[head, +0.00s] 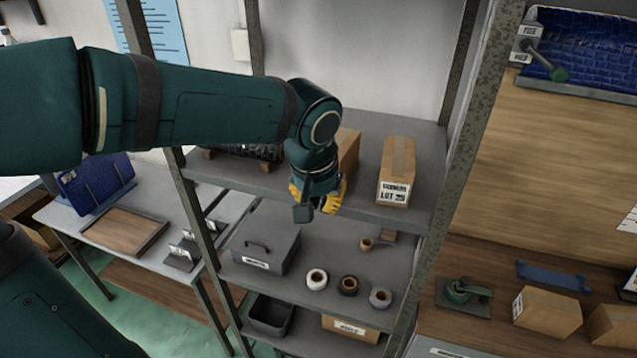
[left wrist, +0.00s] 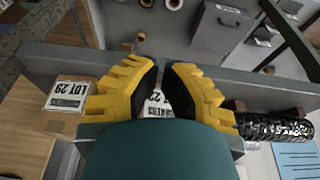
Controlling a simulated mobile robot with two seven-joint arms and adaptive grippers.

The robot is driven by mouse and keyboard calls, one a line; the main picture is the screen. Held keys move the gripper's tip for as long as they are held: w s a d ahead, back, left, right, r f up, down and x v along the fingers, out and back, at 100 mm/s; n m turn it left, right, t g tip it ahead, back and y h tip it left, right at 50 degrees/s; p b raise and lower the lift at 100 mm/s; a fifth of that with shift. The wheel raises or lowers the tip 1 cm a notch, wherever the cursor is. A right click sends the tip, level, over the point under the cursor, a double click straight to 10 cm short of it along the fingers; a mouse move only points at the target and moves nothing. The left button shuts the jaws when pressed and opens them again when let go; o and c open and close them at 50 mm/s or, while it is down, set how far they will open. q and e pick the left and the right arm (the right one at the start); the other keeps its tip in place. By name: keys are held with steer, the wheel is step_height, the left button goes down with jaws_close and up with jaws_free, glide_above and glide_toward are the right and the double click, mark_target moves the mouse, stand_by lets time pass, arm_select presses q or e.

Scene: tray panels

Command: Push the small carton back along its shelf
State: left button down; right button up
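Two brown cartons stand on the upper shelf. One carton (head: 349,147) is partly hidden behind my left gripper (head: 320,199) in the head view; its white label (left wrist: 155,104) shows between the fingers in the left wrist view. The other carton (head: 398,170), labelled LOT, stands apart to the right; it also shows at the left of the left wrist view (left wrist: 62,112). My left gripper has yellow ribbed fingers, nearly together at the tips (left wrist: 160,68), with nothing seen held. It is at the shelf's front, before the partly hidden carton; contact cannot be told. My right gripper is out of view.
The upper shelf (head: 425,150) has metal posts (head: 460,160) at its sides. A dark ribbed item (head: 245,150) lies left of the gripper. The shelf below holds a grey toolbox (head: 265,246) and several rolls (head: 348,285). Bare shelf shows around the right carton.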

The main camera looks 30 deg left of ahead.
arm_select(q)
steer(key=w, duration=0.1)
steer(key=w+f, duration=0.1)
steer(key=w, duration=0.1)
steer(key=w+a, duration=0.1)
steer(key=shift+w+f+p, duration=0.2)
steer(key=shift+f+p, duration=0.1)
steer(key=shift+f, duration=0.05)
